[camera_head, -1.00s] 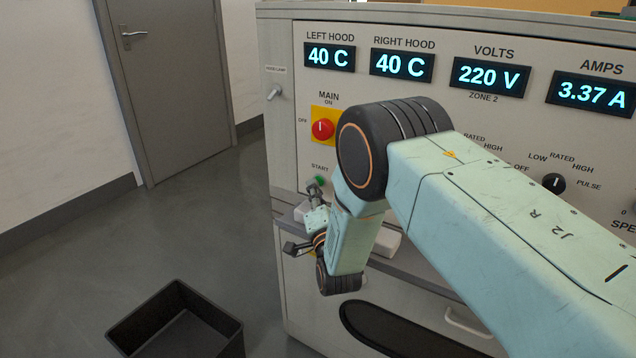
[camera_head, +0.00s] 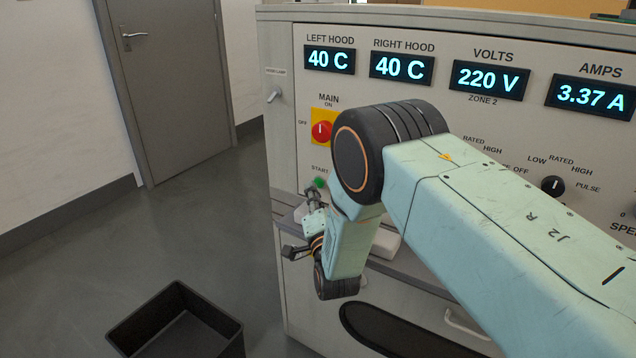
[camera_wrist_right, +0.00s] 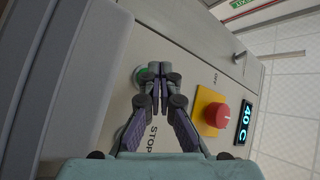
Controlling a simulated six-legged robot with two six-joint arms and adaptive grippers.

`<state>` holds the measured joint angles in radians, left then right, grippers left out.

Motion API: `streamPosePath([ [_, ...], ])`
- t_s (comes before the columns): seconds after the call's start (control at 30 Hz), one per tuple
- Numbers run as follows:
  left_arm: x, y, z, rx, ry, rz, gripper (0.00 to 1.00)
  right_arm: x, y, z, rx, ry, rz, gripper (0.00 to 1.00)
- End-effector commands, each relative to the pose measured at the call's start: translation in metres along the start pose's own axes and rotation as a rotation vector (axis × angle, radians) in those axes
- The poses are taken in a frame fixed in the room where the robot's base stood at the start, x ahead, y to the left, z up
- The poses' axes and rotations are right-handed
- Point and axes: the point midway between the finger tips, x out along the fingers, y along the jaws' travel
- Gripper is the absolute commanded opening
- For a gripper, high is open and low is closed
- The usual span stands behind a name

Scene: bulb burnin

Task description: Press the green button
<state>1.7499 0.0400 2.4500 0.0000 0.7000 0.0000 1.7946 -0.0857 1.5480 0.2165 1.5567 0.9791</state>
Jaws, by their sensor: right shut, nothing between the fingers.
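The green button (camera_head: 319,183) is on the panel under the START label, and shows partly in the wrist view (camera_wrist_right: 139,77). My right gripper (camera_head: 313,191) is just in front of and below it in the head view. In the wrist view the right fingertips (camera_wrist_right: 158,69) are together with nothing between them. They overlap the right edge of the button. I cannot tell whether they touch it. My left gripper is not in view.
The red MAIN knob (camera_head: 322,131) on its yellow plate sits above the button, and is close to the fingers in the wrist view. A small lever switch (camera_head: 274,94) is at the cabinet's left. A black open bin (camera_head: 176,322) stands on the floor.

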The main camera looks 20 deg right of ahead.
Motion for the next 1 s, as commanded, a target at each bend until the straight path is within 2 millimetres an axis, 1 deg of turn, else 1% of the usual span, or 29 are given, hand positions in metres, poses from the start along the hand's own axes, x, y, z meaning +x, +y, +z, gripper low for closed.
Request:
streamPosePath([
  [0.1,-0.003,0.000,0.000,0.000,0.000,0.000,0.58,-0.004,-0.003,0.002,0.000,-0.001,0.002,0.00],
  [0.47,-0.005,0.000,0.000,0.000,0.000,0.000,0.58,-0.007,-0.004,0.005,0.000,-0.002,0.002,0.00],
  [1.0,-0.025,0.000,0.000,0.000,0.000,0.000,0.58,-0.037,-0.027,0.027,-0.001,-0.002,0.001,0.00],
])
